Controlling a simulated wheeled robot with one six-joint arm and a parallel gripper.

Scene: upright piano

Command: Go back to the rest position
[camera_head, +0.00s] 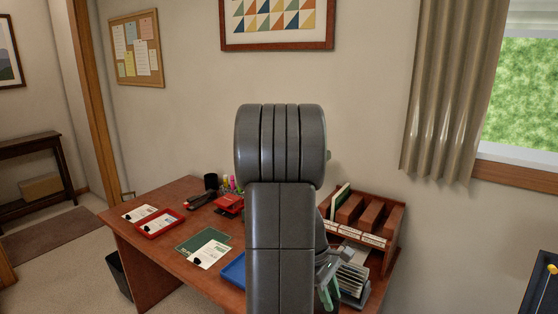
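My dark grey arm stands upright in the middle of the head view, in front of the desk. A small grey part with a pale green piece below it shows at the arm's right edge, low in the picture. It may belong to my gripper, but I cannot make out its fingers or whether it holds anything. The arm hides the middle of the desk.
The brown desk (155,255) bears a red tray (158,222), a green mat (190,245), a blue tray (233,272), a red stapler-like object (229,203) and a wooden organiser (362,240) at right. A black bin (118,277) stands by the desk. Floor is clear at left.

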